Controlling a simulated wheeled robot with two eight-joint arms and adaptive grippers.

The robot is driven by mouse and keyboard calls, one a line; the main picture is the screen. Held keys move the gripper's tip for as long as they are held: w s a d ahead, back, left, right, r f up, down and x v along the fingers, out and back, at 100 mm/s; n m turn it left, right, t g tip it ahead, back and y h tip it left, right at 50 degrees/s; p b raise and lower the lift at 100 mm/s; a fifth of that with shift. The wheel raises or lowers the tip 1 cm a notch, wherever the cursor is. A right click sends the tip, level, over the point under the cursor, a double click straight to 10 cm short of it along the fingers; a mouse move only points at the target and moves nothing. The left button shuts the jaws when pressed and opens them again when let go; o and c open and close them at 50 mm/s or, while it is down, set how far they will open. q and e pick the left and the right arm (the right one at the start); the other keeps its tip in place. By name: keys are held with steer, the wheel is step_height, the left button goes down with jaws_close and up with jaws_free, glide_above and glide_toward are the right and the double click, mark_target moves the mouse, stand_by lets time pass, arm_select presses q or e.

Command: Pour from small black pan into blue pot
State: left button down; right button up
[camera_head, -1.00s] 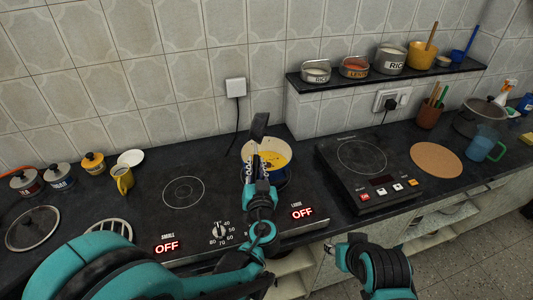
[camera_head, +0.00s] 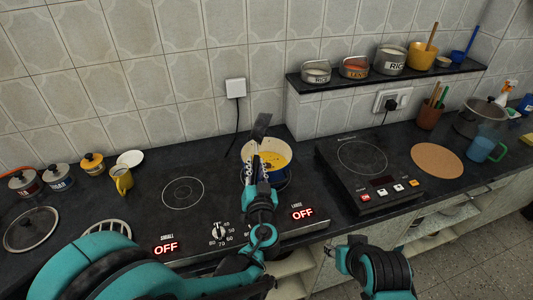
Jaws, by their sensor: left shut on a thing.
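The blue pot (camera_head: 282,180) stands on the rear of the hob at the centre, with a pale inside and yellow contents (camera_head: 272,160). My left gripper (camera_head: 252,170) is in front of the pot and covers part of its left side. It is shut on the small black pan (camera_head: 261,124), of which a dark, steeply tilted part shows above the pot's back rim. The rest of the pan is hidden or too small to make out. I cannot tell whether anything is flowing from it.
A portable cooktop (camera_head: 368,172) stands right of the pot and a round brown board (camera_head: 436,160) lies beyond it. A shelf (camera_head: 390,76) with tins is above. The left hob ring (camera_head: 183,192) is empty.

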arm_select(q)
steer(key=shift+a+m+t, duration=0.15)
steer(key=shift+m+t, duration=0.35)
steer(key=shift+m, duration=1)
stand_by(1.0)
steer(key=shift+a+r+m+t, duration=0.1)
steer(key=shift+r+m+t, duration=0.2)
steer(key=shift+r+m, duration=0.5)
stand_by(0.6)
steer(key=shift+f+m, duration=0.15)
steer(key=shift+m, duration=0.55)
stand_by(1.1)
